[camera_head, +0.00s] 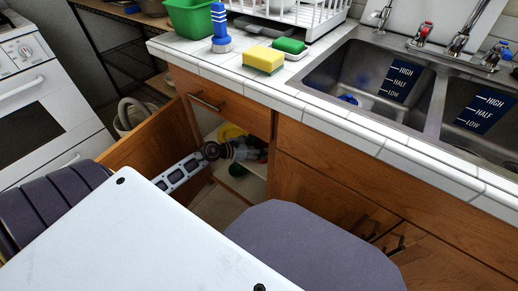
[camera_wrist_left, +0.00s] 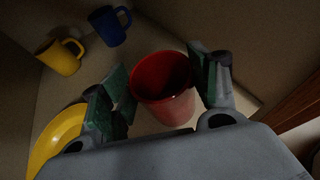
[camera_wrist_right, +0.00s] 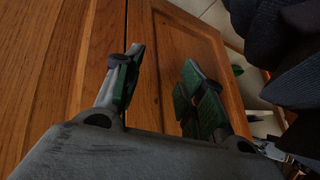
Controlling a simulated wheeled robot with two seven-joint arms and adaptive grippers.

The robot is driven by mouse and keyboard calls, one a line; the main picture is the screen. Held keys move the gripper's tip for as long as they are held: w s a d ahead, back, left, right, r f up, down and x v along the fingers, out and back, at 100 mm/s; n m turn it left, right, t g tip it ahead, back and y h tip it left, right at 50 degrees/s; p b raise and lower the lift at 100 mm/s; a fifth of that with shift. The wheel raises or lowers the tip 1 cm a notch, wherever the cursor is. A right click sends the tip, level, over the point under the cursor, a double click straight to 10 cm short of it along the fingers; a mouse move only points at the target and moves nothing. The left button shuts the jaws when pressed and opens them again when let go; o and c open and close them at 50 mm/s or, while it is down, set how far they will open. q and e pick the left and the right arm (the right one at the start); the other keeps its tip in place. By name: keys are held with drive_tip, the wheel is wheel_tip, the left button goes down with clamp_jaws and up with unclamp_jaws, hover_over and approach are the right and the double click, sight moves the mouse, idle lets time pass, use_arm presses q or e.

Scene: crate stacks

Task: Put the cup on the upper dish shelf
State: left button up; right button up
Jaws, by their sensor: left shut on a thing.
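A red cup (camera_wrist_left: 165,95) stands between the fingers of my left gripper (camera_wrist_left: 163,88) in the left wrist view. The green-padded fingers are shut on its sides. In the head view my left gripper (camera_head: 238,151) reaches into the open lower cabinet, at the height of its inner shelf (camera_head: 243,183). The cup is mostly hidden there. A yellow plate (camera_wrist_left: 58,133), a yellow mug (camera_wrist_left: 60,58) and a blue mug (camera_wrist_left: 110,25) show in the left wrist view. My right gripper (camera_wrist_right: 160,90) is open and empty before a wooden cabinet door.
The open cabinet door (camera_head: 147,140) stands left of my left arm, and a drawer front (camera_head: 215,98) is above the opening. The white dish rack (camera_head: 300,12), sponge (camera_head: 264,59) and sink (camera_head: 365,80) are on the counter. A stove (camera_head: 42,85) is at left.

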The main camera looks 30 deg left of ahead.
idle(0.4)
use_arm(q)
drive_tip(key=o, duration=1.6)
drive_tip(key=shift+f, duration=0.1)
drive_tip(key=shift+c, duration=0.2)
drive_tip(key=shift+s+a+r, duration=0.3)
drive_tip(key=shift+s+r, duration=0.05)
drive_tip(key=shift+s, duration=0.2)
drive_tip(key=p+v, duration=0.3)
drive_tip(key=v, duration=0.7)
drive_tip(key=shift+s+r, duration=0.2)
drive_tip(key=shift+r, duration=0.05)
use_arm(e)
wheel_tip(320, 180, up, 6)
drive_tip(key=d+g, duration=0.1)
drive_tip(key=shift+s+n+h, duration=0.15)
drive_tip(key=shift+n+h, duration=0.15)
drive_tip(key=shift+h, duration=0.1)
use_arm(q)
drive_tip(key=shift+a, duration=0.15)
use_arm(e)
drive_tip(key=shift+d+r, duration=0.1)
drive_tip(key=shift+r, duration=0.05)
